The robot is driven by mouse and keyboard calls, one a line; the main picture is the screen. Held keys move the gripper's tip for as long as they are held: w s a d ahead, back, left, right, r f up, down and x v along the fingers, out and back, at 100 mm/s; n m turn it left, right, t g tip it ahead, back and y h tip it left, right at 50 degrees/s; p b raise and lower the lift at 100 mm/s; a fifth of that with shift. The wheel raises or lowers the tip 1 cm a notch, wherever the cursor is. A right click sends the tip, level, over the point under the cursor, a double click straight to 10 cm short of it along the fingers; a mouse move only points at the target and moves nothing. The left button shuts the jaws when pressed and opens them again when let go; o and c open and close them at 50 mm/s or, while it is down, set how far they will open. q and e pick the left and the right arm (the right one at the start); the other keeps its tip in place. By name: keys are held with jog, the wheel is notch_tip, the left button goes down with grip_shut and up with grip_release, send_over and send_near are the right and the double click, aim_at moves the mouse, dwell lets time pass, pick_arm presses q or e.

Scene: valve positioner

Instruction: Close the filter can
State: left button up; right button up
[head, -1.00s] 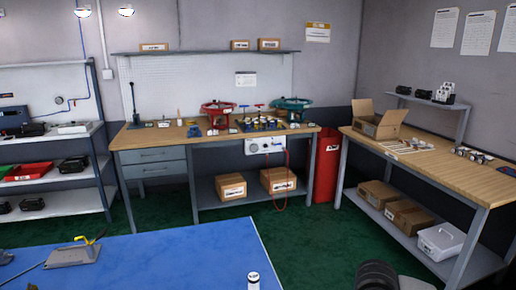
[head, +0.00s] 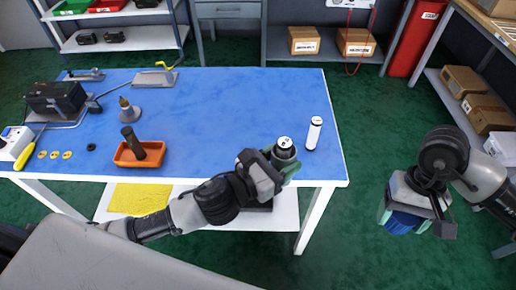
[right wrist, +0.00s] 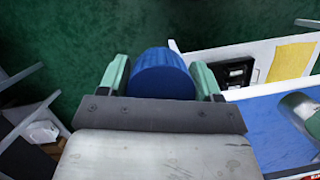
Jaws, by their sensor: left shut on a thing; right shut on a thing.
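My left gripper (head: 281,163) is shut on a dark grey can (head: 287,156), held near the right front edge of the blue table. A white round top with dark marks shows in the can's upward-facing mouth; I cannot tell how deep it sits. My right gripper (head: 404,212) is shut on a blue round lid (head: 400,223), off the table to the right and over the floor. In the right wrist view the blue lid (right wrist: 162,75) sits between the two green fingers. The lid and the can are well apart.
An orange tray (head: 128,158) with a dark handled thing, a cone-shaped dispenser (head: 129,108) and a black box (head: 56,97) are further left. The table's middle is clear.

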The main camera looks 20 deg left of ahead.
dwell(0.3)
jog(key=m, duration=0.2)
send_near(282, 165)
jog(key=shift+s+d+y, duration=0.25)
jog(key=shift+d+y, duration=0.05)
jog(key=shift+d, duration=0.2)
jog(key=shift+f, duration=2)
jog(key=shift+f, duration=0.8)
